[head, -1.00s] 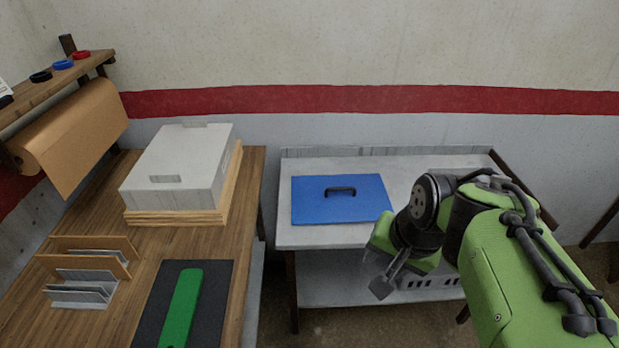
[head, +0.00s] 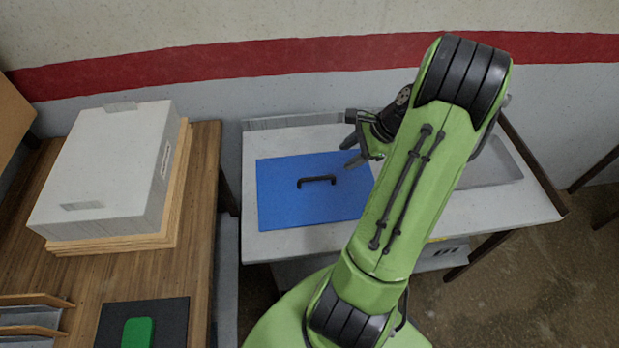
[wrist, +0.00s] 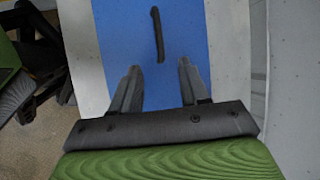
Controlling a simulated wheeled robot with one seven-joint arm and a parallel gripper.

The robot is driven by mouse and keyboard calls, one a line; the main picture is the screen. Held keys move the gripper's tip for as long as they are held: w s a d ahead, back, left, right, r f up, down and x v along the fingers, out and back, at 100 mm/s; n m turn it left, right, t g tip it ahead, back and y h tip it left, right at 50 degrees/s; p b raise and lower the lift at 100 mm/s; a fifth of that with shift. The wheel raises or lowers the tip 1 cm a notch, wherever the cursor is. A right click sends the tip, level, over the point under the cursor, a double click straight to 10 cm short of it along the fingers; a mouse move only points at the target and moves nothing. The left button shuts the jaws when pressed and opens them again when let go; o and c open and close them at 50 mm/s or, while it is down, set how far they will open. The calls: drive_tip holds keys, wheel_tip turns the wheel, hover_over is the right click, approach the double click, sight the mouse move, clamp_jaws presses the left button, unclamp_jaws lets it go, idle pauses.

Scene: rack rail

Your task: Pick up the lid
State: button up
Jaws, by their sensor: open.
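The lid (head: 275,205) is a flat blue rectangle with a black bar handle (head: 316,181) in its middle. It lies on the light-topped table in the head view. In the wrist view the blue lid (wrist: 183,25) runs up the middle, and its handle (wrist: 158,35) stands beyond the fingertips, between their lines. My gripper (head: 349,150) is above the lid's far right part in the head view. Its two fingers are apart and empty in the wrist view (wrist: 160,72). My arm hides the lid's right edge.
A grey tray (head: 490,165) sits on the table's right part, partly behind my arm. A wooden bench on the left holds a white box (head: 105,170) on wooden boards and a dark mat (head: 170,322) with a green object (head: 137,333). A gap separates bench and table.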

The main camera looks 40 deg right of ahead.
drive_tip(key=b, duration=0.2)
hover_over(318, 177)
drive_tip(key=s+d, duration=0.2)
drive_tip(key=s, duration=0.1)
wheel_tip(318, 177, down, 7)
drive_tip(key=shift+d+f, duration=0.1)
drive_tip(key=shift+f, duration=0.05)
drive_tip(key=x, duration=0.2)
drive_tip(key=b+x, duration=0.1)
drive_tip(key=x, duration=0.2)
drive_tip(key=shift+w+a+f, duration=0.15)
drive_tip(key=shift+w+a, duration=0.05)
drive_tip(key=shift+a, duration=0.1)
clamp_jaws()
